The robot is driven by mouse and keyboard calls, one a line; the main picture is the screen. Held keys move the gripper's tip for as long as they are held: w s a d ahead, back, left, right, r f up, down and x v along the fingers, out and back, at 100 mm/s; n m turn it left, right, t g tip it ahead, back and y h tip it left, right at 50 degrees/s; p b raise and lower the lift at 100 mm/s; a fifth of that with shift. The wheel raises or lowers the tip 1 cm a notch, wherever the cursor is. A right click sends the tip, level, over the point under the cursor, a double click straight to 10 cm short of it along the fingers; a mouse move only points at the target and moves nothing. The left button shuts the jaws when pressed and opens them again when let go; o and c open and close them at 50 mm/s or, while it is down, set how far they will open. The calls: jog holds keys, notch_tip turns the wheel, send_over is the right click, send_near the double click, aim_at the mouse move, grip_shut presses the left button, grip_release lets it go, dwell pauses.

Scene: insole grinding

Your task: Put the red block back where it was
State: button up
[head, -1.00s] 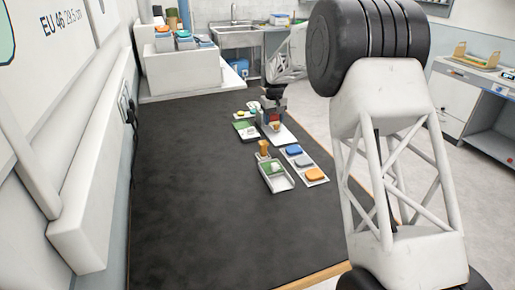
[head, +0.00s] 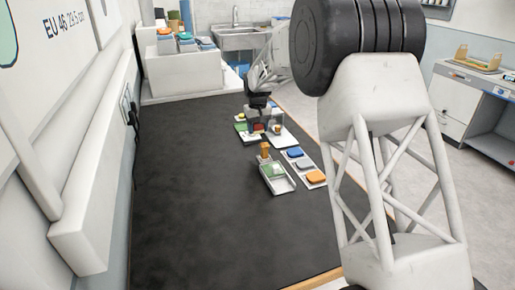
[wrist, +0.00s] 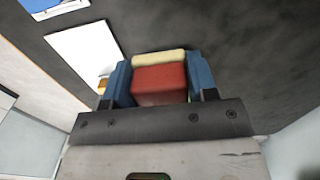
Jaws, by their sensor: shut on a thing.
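The red block (wrist: 158,84) is between the blue fingertips of my gripper (wrist: 160,85) in the wrist view, with a cream-coloured layer along its far edge. My gripper is shut on it. In the head view my gripper (head: 258,128) is above the far part of the dark table, by a small white tray with a green patch (head: 240,127). The block is mostly hidden there, and I cannot tell whether it touches anything below.
A white strip (head: 318,181) holds blue, grey and orange blocks. A white tray (head: 283,186) with a green-and-white piece stands beside it, with a wooden-handled tool (head: 265,151) behind. A white plate (wrist: 84,52) shows in the wrist view. The near dark table (head: 210,220) is clear.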

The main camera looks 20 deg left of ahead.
send_over(258, 151)
jog(key=shift+w+a+f, duration=0.15)
jog(key=shift+f, duration=2.3)
jog(key=shift+f, duration=1.9)
jog(key=shift+f, duration=0.15)
jog(key=o, duration=1)
notch_tip(258, 151, up, 12)
jog(key=shift+r, duration=0.15)
